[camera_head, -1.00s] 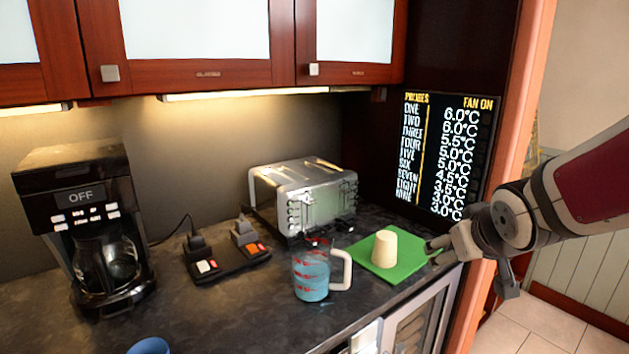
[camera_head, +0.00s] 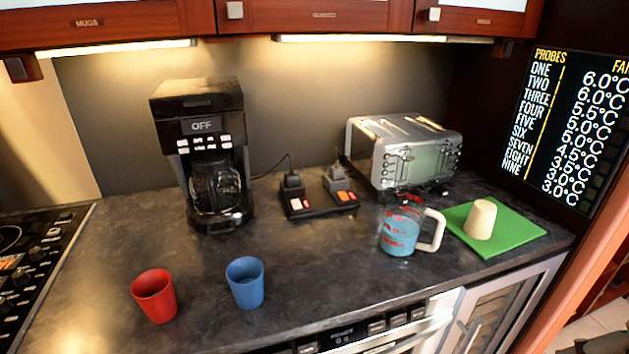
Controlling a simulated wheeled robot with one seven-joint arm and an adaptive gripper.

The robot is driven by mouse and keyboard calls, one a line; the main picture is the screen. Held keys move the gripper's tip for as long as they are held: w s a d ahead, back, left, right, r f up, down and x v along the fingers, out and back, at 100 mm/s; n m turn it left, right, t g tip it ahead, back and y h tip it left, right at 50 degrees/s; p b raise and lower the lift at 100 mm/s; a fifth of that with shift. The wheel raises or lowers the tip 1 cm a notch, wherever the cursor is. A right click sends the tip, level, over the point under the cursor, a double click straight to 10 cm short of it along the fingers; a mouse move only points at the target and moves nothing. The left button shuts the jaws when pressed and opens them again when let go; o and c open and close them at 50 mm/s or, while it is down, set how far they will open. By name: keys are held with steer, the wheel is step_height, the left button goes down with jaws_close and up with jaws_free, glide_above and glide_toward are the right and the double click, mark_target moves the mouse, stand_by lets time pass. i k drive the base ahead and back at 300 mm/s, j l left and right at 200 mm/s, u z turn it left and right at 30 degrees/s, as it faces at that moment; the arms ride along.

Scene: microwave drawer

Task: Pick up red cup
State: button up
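The red cup (camera_head: 155,297) stands upright on the dark countertop near its front edge, at the lower left of the head view. It looks empty, with its open rim facing up. A blue cup (camera_head: 245,283) stands upright just to its right, with a small gap between them. My gripper is not clearly visible now; only a small grey part of my arm shows at the lower right corner, far to the right of the red cup. Nothing touches the red cup.
A coffee maker (camera_head: 203,160) stands behind the cups. A stove (camera_head: 30,262) lies to the left. A measuring jug (camera_head: 402,230) with blue liquid, a toaster (camera_head: 403,153), a power strip (camera_head: 320,198) and a beige cup (camera_head: 481,219) on a green mat (camera_head: 512,236) are to the right.

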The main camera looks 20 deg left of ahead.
mark_target(153, 290)
steer(key=u, duration=1.65)
steer(key=k+j+z, duration=0.25)
steer(key=j, duration=0.3)
steer(key=k+j+z, duration=0.25)
steer(key=k+j, duration=0.2)
